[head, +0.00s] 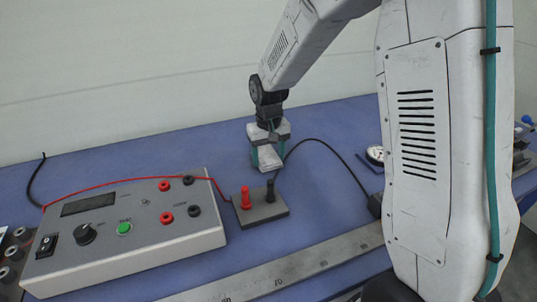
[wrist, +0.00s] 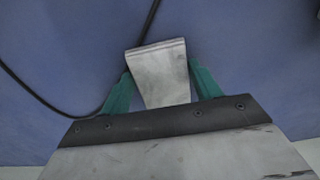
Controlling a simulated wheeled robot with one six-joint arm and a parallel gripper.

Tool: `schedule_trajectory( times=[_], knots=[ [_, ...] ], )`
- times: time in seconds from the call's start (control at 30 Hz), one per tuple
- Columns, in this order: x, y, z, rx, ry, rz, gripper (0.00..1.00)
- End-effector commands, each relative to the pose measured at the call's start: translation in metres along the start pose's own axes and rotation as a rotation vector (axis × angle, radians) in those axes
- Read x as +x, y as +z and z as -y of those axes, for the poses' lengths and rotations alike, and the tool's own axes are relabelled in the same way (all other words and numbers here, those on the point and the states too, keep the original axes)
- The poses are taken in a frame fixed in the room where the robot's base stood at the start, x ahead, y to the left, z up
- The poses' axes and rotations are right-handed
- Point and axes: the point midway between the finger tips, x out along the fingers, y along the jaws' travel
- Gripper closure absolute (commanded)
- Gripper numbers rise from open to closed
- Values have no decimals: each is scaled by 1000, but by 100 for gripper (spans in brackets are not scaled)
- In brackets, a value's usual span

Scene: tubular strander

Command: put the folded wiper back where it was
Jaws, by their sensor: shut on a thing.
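The folded wiper (wrist: 160,75) is a pale grey-white wedge with layered edges at its far end. It sits between the two green fingers of my gripper (wrist: 160,88), which is shut on it. In the head view my gripper (head: 267,158) points down over the blue bench top, behind the small terminal block, with the pale wiper (head: 268,163) showing between the fingers. I cannot tell whether the wiper touches the bench.
A grey test box (head: 125,232) with knobs stands at front left. A red lead runs from it to a terminal block (head: 262,210) with red and black posts. A black cable (head: 325,146) curves beside my gripper. A steel ruler (head: 290,268) lies in front. The blue bench (head: 175,150) is clear behind the box.

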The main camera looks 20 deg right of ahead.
Motion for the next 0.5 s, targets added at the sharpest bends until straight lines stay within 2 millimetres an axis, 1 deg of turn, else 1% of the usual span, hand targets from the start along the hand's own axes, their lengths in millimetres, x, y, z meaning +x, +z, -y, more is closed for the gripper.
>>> schedule_trajectory(
  times=[0.2, 0.23, 0.3, 0.5],
  knots=[
    [3, 0, 0, 0, 0, 1, 62],
    [3, 0, 0, 0, 0, 1, 32],
    [3, 0, 0, 0, 0, 0, 15],
    [2, 0, 0, 0, 0, 0, 15]
  ],
)
